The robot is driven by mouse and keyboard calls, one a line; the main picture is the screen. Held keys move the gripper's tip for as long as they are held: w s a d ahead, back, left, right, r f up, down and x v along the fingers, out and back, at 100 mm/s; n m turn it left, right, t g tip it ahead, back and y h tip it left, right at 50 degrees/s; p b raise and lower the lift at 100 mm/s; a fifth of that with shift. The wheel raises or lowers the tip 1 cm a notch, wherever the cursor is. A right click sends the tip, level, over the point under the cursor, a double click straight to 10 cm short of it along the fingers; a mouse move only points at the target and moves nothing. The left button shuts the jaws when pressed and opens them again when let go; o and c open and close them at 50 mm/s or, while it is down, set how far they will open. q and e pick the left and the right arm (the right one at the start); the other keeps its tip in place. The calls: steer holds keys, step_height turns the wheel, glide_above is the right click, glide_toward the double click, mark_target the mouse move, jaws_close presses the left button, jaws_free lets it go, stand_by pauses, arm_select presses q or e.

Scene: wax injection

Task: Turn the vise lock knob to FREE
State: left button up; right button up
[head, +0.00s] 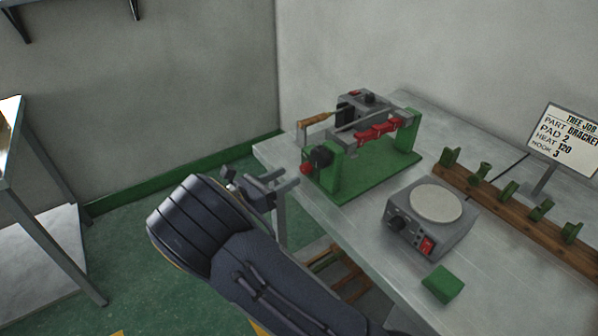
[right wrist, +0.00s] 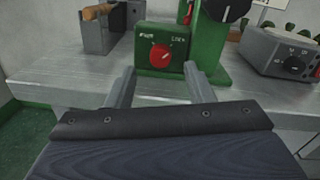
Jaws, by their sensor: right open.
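The vise lock knob (right wrist: 161,54) is red and sits on a green block (right wrist: 160,70) at the front of the green wax injection vise. The labels above it read LOCK at right and what looks like FREE at left; I cannot tell surely which one the knob points to. The knob also shows in the head view (head: 306,168). My right gripper (head: 280,180) is open and empty in front of the table edge. In the right wrist view its fingers (right wrist: 160,68) stand either side of the knob, apart from it. My left gripper is not in view.
A grey hot-plate unit (head: 425,225), a green block (head: 442,284) and a wooden rack (head: 520,215) with green pieces stand to the right on the table (head: 378,225). A sign (head: 563,138) stands behind.

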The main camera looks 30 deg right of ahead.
mark_target(302, 170)
steer(key=shift+w+d, duration=0.15)
steer(key=shift+d, duration=1.05)
steer(key=shift+w+d, duration=0.1)
steer(key=shift+d, duration=1.05)
steer(key=shift+c, duration=0.3)
